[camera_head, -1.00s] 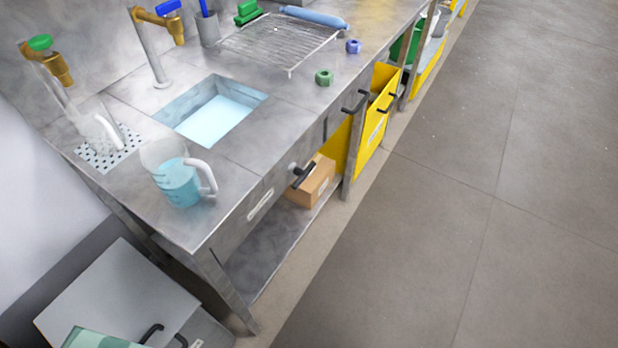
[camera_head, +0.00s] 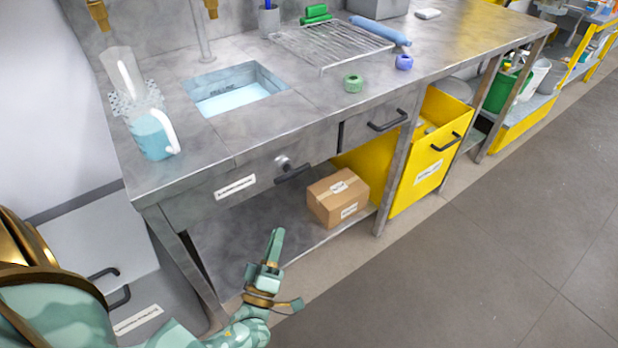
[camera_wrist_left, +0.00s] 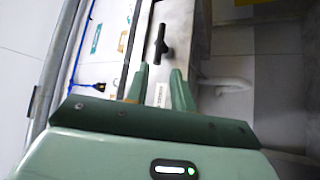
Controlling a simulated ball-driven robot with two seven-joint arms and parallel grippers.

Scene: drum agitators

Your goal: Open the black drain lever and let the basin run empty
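The black drain lever (camera_head: 292,174) sits on the front panel of the steel counter, beside a round metal fitting, and points sideways. The basin (camera_head: 190,92) is sunk in the countertop above it and holds pale blue water (camera_head: 235,98). My left gripper (camera_head: 284,267) is open and empty, below and in front of the lever and apart from it. In the left wrist view the lever (camera_wrist_left: 160,43) lies beyond the spread fingertips (camera_wrist_left: 158,69). My right gripper is not in view.
A cardboard box (camera_head: 338,196) is on the lower shelf. A yellow bin (camera_head: 405,180) and a drawer handle (camera_head: 387,121) are to the right. The floor at right is clear.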

